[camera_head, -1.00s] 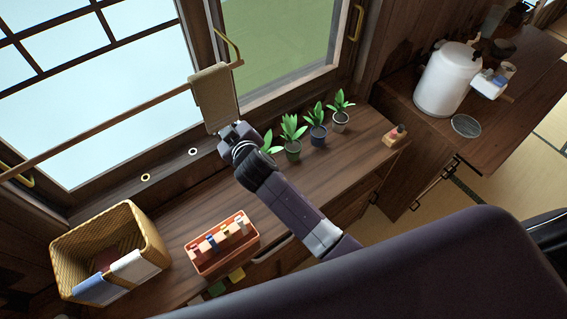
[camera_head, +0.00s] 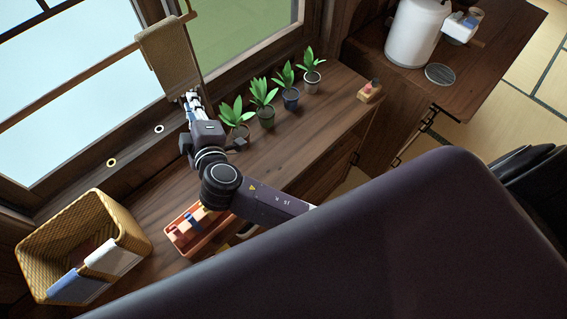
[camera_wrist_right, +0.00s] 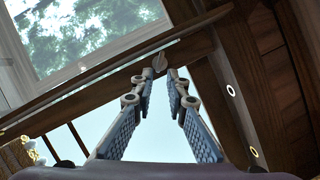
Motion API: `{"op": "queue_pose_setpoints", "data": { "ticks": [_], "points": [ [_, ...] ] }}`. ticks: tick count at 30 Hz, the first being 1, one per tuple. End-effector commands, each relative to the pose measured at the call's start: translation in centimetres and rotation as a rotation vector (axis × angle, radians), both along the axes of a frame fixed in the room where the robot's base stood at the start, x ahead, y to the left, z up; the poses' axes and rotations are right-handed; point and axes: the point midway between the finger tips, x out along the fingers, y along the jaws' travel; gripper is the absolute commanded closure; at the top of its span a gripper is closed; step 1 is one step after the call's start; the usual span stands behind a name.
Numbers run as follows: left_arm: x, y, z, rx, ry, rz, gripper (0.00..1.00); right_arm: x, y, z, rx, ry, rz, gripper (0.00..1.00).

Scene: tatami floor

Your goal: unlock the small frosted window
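The window with pale panes and a dark lattice (camera_head: 84,88) fills the upper left of the head view. I cannot tell for sure which window is the small frosted one. My right gripper (camera_head: 191,96) is raised in front of the sill, just below a hanging tan towel. In the right wrist view, my right gripper (camera_wrist_right: 160,74) has its two fingers apart, with a gap between the tips. A small wooden knob or latch (camera_wrist_right: 160,62) on the dark window rail shows just beyond the tips. I cannot tell whether they touch it. My left gripper is not in view.
The towel (camera_head: 165,52) hangs on a rod across the window. Potted plants (camera_head: 266,102) stand right of my gripper. A wicker basket (camera_head: 125,225) and an orange tray (camera_head: 178,237) are on the counter. A white pot (camera_head: 412,32) stands at right.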

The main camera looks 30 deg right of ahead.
Motion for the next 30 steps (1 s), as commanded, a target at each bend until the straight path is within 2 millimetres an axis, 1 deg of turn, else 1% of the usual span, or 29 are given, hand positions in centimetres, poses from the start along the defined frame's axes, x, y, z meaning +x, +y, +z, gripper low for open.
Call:
{"op": "queue_pose_setpoints", "data": {
  "ticks": [1, 2, 3, 8, 17, 23, 30],
  "points": [
    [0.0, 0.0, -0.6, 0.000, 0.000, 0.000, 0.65, -1.1, 0.1, -0.2, 0.003, 0.001, 0.001, 0.86],
    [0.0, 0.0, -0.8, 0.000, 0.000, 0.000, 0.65, -1.6, 0.1, -0.1, 0.003, 0.002, 0.000, 0.86],
    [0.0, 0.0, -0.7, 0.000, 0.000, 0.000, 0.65, -2.0, -0.4, -0.1, 0.011, 0.013, -0.010, 0.86],
    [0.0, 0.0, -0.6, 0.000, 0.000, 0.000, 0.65, -2.9, -2.8, -2.2, 0.080, 0.096, -0.069, 0.86],
    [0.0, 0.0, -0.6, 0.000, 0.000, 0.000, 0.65, -5.4, -6.6, -6.1, 0.200, 0.241, -0.169, 0.86],
    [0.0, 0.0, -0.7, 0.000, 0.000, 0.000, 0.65, -7.7, -9.0, -8.5, 0.277, 0.338, -0.236, 0.86],
    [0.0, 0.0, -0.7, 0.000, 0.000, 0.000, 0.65, -10.8, -11.4, -11.2, 0.369, 0.454, -0.313, 0.86]
  ]
}}
